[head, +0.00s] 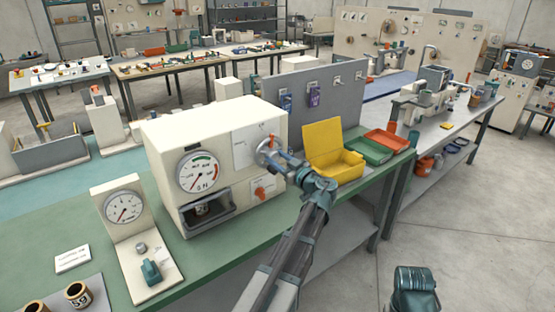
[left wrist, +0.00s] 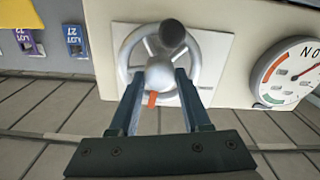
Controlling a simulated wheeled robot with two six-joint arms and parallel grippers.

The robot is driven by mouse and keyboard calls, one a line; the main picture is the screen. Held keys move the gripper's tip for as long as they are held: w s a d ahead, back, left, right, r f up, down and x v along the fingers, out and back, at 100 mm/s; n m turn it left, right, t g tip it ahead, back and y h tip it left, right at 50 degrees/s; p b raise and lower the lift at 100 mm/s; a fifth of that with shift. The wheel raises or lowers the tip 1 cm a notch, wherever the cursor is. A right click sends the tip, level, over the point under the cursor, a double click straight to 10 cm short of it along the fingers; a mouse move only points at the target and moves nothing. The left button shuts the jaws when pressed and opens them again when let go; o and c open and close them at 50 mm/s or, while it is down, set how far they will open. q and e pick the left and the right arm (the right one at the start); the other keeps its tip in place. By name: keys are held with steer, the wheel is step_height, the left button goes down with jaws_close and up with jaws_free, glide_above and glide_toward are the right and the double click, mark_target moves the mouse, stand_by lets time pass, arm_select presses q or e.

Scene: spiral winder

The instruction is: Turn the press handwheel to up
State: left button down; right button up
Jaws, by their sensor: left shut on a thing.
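The press (head: 215,165) is a cream box on the green bench, with a round dial on its front. Its grey handwheel (left wrist: 135,58) sits on a pale square plate and has a round hub, a dark knob (left wrist: 173,35) and an orange mark (left wrist: 152,99) by the rim. In the head view the handwheel (head: 264,152) is partly covered by my gripper. My left gripper (head: 279,158) is shut on the handwheel, with its two fingers (left wrist: 158,80) either side of the hub in the left wrist view. My right gripper is out of view.
A yellow open box (head: 325,140), a green tray (head: 370,152) and an orange tray (head: 388,141) stand right of the press. A gauge stand (head: 124,208) is on the left. An orange knob (head: 263,191) sits below the handwheel. A grey panel (head: 330,105) stands behind.

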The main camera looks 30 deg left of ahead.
arm_select(q)
steer(key=shift+s+f+n, duration=0.1)
steer(key=shift+n, duration=0.9)
steer(key=shift+c, duration=1.8)
jaws_free()
steer(key=v, duration=1.4)
